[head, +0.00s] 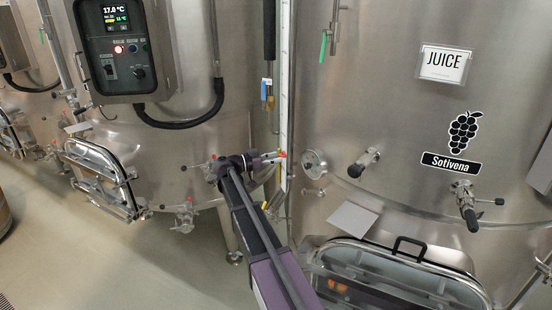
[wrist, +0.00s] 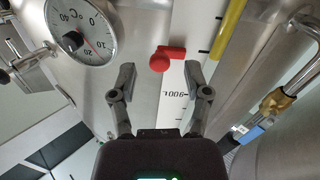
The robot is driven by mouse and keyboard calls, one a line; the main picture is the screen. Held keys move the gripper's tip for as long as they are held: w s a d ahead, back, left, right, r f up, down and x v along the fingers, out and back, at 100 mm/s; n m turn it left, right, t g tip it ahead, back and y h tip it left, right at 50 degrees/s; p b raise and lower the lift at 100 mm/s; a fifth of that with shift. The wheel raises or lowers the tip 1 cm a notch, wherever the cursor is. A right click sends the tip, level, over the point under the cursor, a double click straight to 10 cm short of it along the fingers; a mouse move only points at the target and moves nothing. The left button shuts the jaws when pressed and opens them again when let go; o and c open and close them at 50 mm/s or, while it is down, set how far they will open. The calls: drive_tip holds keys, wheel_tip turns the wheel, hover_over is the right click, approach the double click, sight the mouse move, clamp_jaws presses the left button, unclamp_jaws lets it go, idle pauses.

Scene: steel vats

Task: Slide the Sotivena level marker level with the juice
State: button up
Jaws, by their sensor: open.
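The red level marker (wrist: 160,62) sits on the white scale strip (wrist: 172,120) in the wrist view, near an upside-down 900 L mark. It shows as a small red spot (head: 282,155) in the head view. The yellow juice in the sight tube (wrist: 231,25) runs beside the strip; its end lies near the marker's height, but I cannot tell if they are exactly level. My gripper (wrist: 160,70) is open, its fingers apart on either side of the marker without visible contact. It also shows in the head view (head: 268,158). The Sotivena label (head: 450,163) is on the right vat.
A round temperature dial (wrist: 82,32) is close to my left finger. A brass fitting with a blue tag (wrist: 250,130) is at the right. The right vat has a JUICE sign (head: 444,64), valves (head: 466,200) and a hatch (head: 400,270). A control box (head: 112,45) hangs on the left vat.

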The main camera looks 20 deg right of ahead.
drive_tip(key=a, duration=1.1)
drive_tip(key=shift+w+a, duration=0.25)
drive_tip(key=shift+w, duration=0.15)
drive_tip(key=s+f+n+y+b, duration=0.1)
drive_tip(key=s+f+n+y, duration=0.8)
drive_tip(key=s+f, duration=0.5)
drive_tip(key=s+a+f+n+y+b, duration=0.1)
drive_tip(key=s+a+f+n+y, duration=0.2)
drive_tip(key=s+a+n+y, duration=0.1)
drive_tip(key=s+a+f+n+t+y, duration=0.1)
drive_tip(key=s+a+f+n+y, duration=0.3)
drive_tip(key=s, duration=0.5)
drive_tip(key=shift+s+a+f+y+b, duration=0.15)
drive_tip(key=shift+a+y+b, duration=0.3)
drive_tip(key=shift+a, duration=0.65)
idle(0.9)
